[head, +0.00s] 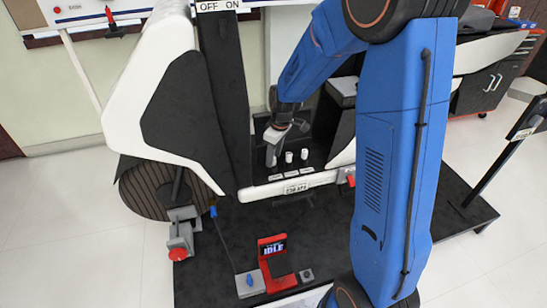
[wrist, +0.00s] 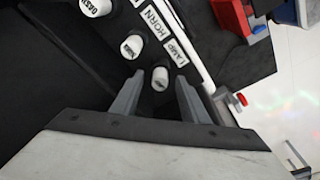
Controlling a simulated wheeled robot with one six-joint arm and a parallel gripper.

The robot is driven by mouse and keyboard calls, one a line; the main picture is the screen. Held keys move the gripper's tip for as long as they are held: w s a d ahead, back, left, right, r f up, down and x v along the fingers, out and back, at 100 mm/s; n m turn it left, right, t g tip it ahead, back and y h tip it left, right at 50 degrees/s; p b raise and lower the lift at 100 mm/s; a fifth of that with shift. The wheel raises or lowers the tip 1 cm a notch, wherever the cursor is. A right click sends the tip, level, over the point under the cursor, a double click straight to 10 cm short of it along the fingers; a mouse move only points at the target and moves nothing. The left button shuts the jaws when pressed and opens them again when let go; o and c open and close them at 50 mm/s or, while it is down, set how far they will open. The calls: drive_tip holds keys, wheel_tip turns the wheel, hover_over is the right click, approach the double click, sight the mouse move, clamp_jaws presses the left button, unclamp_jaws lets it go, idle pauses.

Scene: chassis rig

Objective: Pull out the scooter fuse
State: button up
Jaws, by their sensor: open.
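The scooter's open bay holds a row of white cylindrical fuses. In the wrist view one fuse (wrist: 160,77) stands beside the LAMP label (wrist: 178,52), between the tips of my gripper (wrist: 157,84). The fingers are apart, with dark gaps at both sides of it. A second fuse (wrist: 132,46) stands beside the HORN label (wrist: 155,20). A third (wrist: 96,6), marked DASH, is cut by the top edge. In the head view my gripper (head: 272,156) is at the left end of the row, covering the left fuse. The middle fuse (head: 289,156) and right fuse (head: 304,154) show.
White bodywork (head: 150,80) and a dark upright (head: 222,100) flank the bay on the left. A white sill (head: 287,186) crosses its front. A red stand with an IDLE screen (head: 272,246) is on the dark platform, beside a grey box with a lever (head: 248,284).

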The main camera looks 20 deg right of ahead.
drive_tip(key=shift+f, duration=0.5)
clamp_jaws()
drive_tip(key=shift+r, duration=0.1)
drive_tip(key=shift+r, duration=0.1)
drive_tip(key=shift+r, duration=2.3)
drive_tip(key=shift+r, duration=2.55)
